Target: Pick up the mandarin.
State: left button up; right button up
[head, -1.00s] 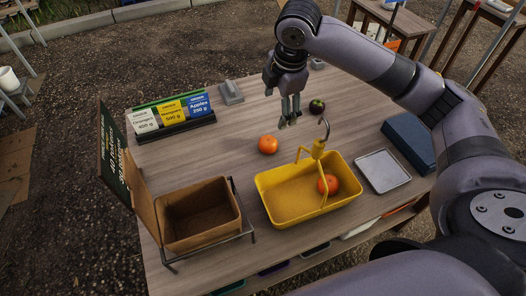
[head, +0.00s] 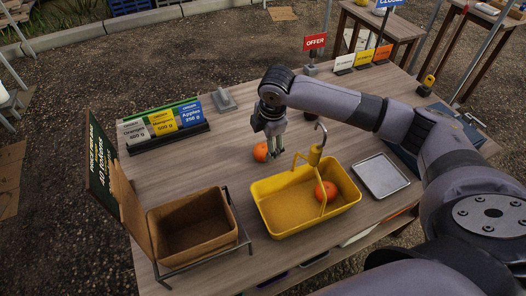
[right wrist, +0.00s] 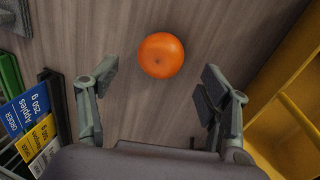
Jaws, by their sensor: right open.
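An orange mandarin (head: 261,152) lies on the wooden table, behind the yellow basket (head: 262,206). My right gripper (head: 273,156) hangs just to the right of it and points down. In the right wrist view the whole mandarin (right wrist: 161,55) shows ahead of the open fingers (right wrist: 158,84), roughly centred between them. The fingers are apart and empty. A second orange fruit (head: 327,191) lies inside the yellow basket. My left gripper is not in view.
A cardboard box (head: 190,222) on a dark rack stands at the front left. Order cards (head: 163,122) stand at the back left. Bare tabletop lies left of the mandarin.

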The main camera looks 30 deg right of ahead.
aim_at(263, 149)
jog(key=x, duration=0.5)
jog(key=shift+a+f+p, duration=0.1)
jog(key=shift+f+p, duration=0.05)
jog(key=shift+p, duration=0.2)
jog(key=c, duration=1.4)
